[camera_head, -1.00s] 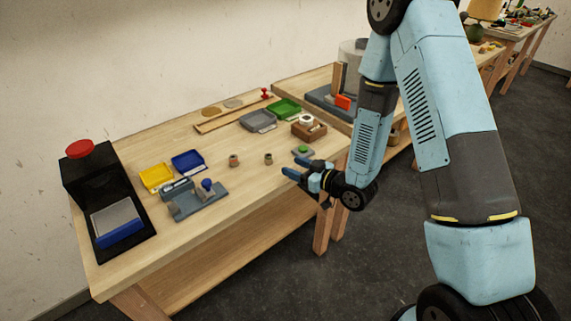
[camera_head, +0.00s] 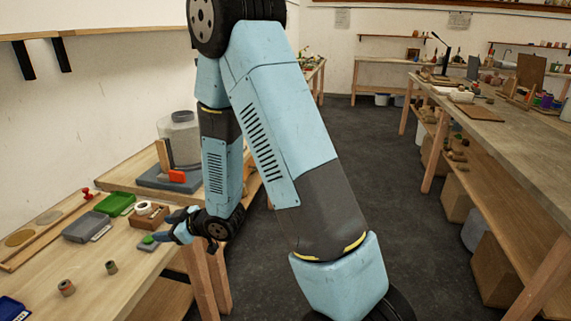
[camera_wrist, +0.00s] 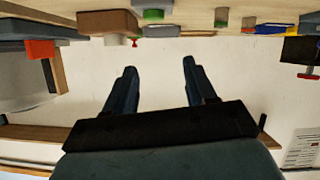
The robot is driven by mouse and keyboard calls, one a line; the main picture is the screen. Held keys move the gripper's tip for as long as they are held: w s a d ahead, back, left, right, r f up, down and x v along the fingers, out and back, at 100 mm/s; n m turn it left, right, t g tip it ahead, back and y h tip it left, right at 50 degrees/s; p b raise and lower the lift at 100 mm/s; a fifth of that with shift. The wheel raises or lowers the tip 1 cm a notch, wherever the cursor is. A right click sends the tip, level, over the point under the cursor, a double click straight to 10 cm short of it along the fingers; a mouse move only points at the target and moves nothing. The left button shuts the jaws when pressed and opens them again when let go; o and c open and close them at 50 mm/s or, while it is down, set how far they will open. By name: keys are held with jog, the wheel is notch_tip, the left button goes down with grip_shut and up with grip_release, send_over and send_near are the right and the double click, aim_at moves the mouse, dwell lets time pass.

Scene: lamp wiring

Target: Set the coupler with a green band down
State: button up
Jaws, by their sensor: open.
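The coupler with a green band (camera_head: 111,267) is a small, dull cylinder standing upright on the wooden table (camera_head: 128,290). Its greenish band is hard to make out in the head view. It also shows in the wrist view (camera_wrist: 221,17), which is upside down, near the top edge. My gripper (camera_head: 164,227) is open and empty, apart from the coupler, beside the green button. In the wrist view both fingers (camera_wrist: 158,67) are spread with nothing between them.
A second coupler (camera_head: 66,288), reddish, stands left of the first. A green button (camera_head: 147,240) on a grey plate sits close to my fingers. A wooden block with a white ring (camera_head: 146,210), a grey tray (camera_head: 86,226) and a green tray (camera_head: 114,204) lie behind.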

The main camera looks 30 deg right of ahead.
jog(key=w+d+r+m+t+h, duration=0.1)
jog(key=w+d+r+m+h, duration=0.15)
jog(key=d+r+h, duration=0.45)
jog(key=s+d+r+m+g+h, duration=0.2)
jog(key=s+d+r+m, duration=0.4)
jog(key=s+d+r, duration=0.8)
jog(key=shift+s+d+r+h, duration=0.15)
jog(key=shift+d+r+h, duration=0.35)
jog(key=shift+r, duration=0.45)
jog(key=s+r+m+g, duration=0.1)
jog(key=s, duration=0.3)
jog(key=s+d+r+m, duration=0.1)
jog(key=s, duration=0.4)
jog(key=s+d+r+m+g, duration=0.1)
jog(key=s+r, duration=0.1)
jog(key=s, duration=0.3)
jog(key=shift+s+g, duration=0.2)
jog(key=shift+g, duration=0.1)
jog(key=shift+c, duration=1.2)
